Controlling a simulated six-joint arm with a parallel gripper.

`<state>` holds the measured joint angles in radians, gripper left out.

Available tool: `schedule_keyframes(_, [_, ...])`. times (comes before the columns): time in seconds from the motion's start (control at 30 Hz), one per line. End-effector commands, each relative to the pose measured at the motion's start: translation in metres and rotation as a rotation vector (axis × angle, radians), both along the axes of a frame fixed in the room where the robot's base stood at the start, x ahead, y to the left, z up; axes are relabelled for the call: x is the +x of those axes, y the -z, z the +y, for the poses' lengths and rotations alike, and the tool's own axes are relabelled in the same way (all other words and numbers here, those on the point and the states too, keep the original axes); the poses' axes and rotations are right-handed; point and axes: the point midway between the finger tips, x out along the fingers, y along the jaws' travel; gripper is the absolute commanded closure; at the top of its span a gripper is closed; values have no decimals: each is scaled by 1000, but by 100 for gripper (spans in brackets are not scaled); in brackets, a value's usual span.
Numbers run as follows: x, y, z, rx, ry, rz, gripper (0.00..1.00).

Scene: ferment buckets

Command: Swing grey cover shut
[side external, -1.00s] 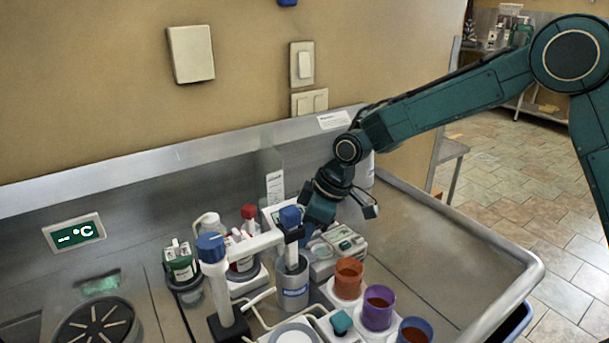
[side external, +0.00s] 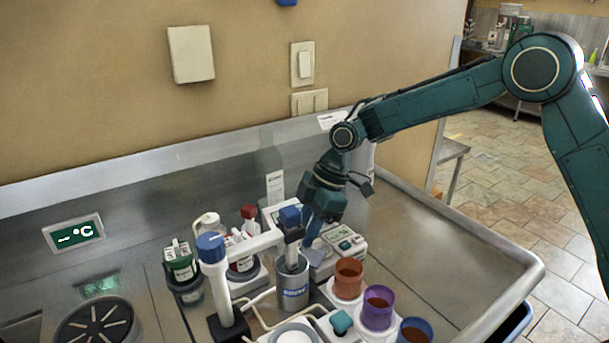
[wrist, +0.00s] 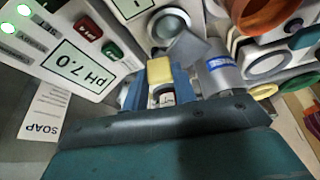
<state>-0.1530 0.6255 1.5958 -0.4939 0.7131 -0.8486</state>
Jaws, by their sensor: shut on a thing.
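The grey cover (wrist: 188,47) is a flat square plate in the wrist view, tilted beside a round port (wrist: 168,25) on a white device. In the side external view it shows as a small grey-blue plate (side external: 318,253) beneath my gripper. My gripper (wrist: 159,76) has its blue fingers shut on a yellow tab (wrist: 160,70). The tab sits at the cover's near edge and seems joined to it. In the side view my gripper (side external: 310,236) points down behind the grey cylinder, and the tab is hidden.
A grey cylinder (side external: 293,290) with a probe stands close in front of my gripper. Orange (side external: 347,280), purple (side external: 377,310) and blue cups stand to the right. A blue-capped post with a white arm (side external: 215,270) is at left. The steel counter at right is clear.

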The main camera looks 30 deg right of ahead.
Motion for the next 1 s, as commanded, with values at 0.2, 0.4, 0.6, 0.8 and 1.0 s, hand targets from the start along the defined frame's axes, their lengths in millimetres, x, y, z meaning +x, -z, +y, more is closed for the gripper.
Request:
schedule_keyframes(0.2, [2, 0, 0, 0, -205, -1, 100])
schedule_keyframes(0.4, [3, 1, 0, 1, -397, -1, 100])
schedule_keyframes(0.6, [4, 1, 0, 1, -586, -2, 100])
schedule_keyframes(0.8, [5, 1, 1, 0, -765, -1, 100])
schedule_keyframes(1.0, [6, 0, 1, 0, -878, -1, 100])
